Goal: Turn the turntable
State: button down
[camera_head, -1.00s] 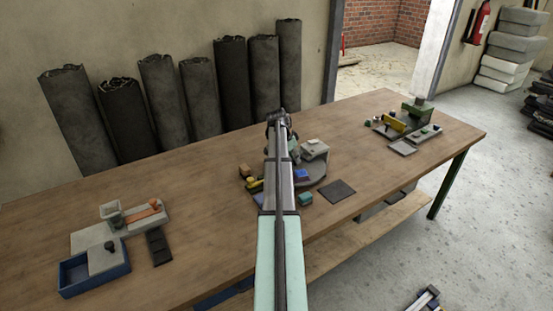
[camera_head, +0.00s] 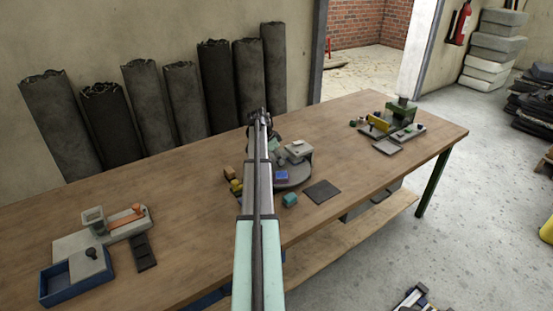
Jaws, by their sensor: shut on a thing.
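The turntable (camera_head: 296,184) is a low dark grey disc on the wooden table, partly hidden behind my arm. It carries a grey block (camera_head: 298,151) at its far right and a blue block (camera_head: 281,176) nearer the front. A pale green piece (camera_head: 275,145) shows beside my arm near the far side. My gripper (camera_head: 274,134) is at the far side of the turntable, mostly hidden by my arm. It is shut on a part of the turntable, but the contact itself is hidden.
A teal block (camera_head: 290,200) and a dark square mat (camera_head: 322,191) lie in front of the turntable. Yellow and brown blocks (camera_head: 229,173) lie left. A blue tray (camera_head: 75,284) and a green fixture (camera_head: 401,112) stand at the table ends. Dark rolls (camera_head: 215,85) lean behind.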

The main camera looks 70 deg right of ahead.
jog(key=shift+a+f, duration=0.15)
jog(key=c, duration=1)
grip_release()
jog(key=shift+w+r, duration=0.15)
jog(key=shift+r, duration=0.35)
jog(key=v, duration=1.1)
jog(key=shift+r, duration=0.1)
